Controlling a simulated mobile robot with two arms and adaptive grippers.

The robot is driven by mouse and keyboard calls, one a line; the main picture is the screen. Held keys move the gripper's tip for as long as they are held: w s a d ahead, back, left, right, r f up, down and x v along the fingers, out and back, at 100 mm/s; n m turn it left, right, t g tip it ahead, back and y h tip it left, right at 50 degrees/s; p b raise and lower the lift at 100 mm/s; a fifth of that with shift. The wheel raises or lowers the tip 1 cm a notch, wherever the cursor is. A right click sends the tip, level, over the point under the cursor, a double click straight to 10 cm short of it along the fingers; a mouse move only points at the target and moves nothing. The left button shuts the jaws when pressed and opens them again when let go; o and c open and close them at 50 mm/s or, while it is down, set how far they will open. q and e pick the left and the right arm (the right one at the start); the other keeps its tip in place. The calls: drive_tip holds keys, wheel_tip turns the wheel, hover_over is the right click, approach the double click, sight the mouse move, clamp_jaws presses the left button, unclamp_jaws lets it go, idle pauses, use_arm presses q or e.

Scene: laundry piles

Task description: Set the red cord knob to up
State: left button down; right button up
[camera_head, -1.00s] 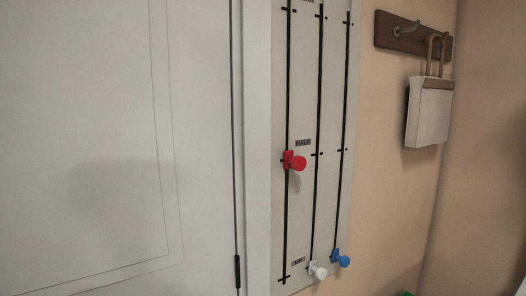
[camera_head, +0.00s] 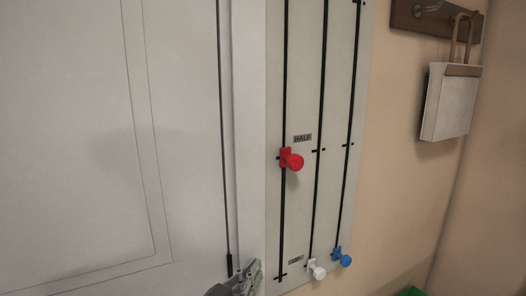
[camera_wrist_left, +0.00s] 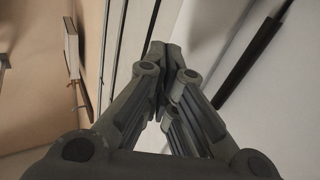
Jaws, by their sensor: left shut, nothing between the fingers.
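The red cord knob (camera_head: 292,160) sits on the left slot of a pale wall panel (camera_head: 303,215), at the mark labelled HALF (camera_head: 302,138). The slot runs up out of the head view and down to a lower mark. My left gripper (camera_head: 254,272) shows at the bottom of the head view, below and left of the red knob and apart from it. In the left wrist view my left gripper (camera_wrist_left: 166,50) has its fingers together with nothing between them. The red knob cannot be made out in the wrist view. My right gripper is not in view.
A white knob (camera_head: 316,270) and a blue knob (camera_head: 341,257) sit low on the other two slots. A white door (camera_head: 75,130) fills the left side. A bag (camera_head: 450,100) hangs from a hook rack at the upper right. A green thing (camera_head: 412,291) shows at the bottom.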

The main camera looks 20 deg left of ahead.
use_arm(q)
wheel_tip(320, 180, up, 22)
drive_tip(key=s+m+t+h, duration=0.3)
drive_tip(key=m+t+h, duration=0.3)
drive_tip(key=h, duration=0.4)
drive_tip(key=w+d+r+n+p, duration=0.1)
drive_tip(key=w+d+r+p, duration=0.35)
drive_tip(key=w+r, duration=0.3)
drive_tip(key=shift+t, duration=0.4)
drive_tip(key=shift+w+a+f+p, duration=0.15)
drive_tip(key=shift+f+p, duration=0.1)
drive_tip(key=shift+f, duration=0.75)
drive_tip(key=shift+w+d+f+p, duration=0.1)
drive_tip(key=shift+f+p, duration=0.15)
drive_tip(key=shift+f, duration=0.75)
wheel_tip(320, 180, down, 20)
drive_tip(key=y+b, duration=0.1)
drive_tip(key=b, duration=1.2)
drive_tip(key=shift+s+r+b, duration=0.2)
drive_tip(key=shift+b, duration=0.1)
drive_tip(key=shift+a, duration=0.1)
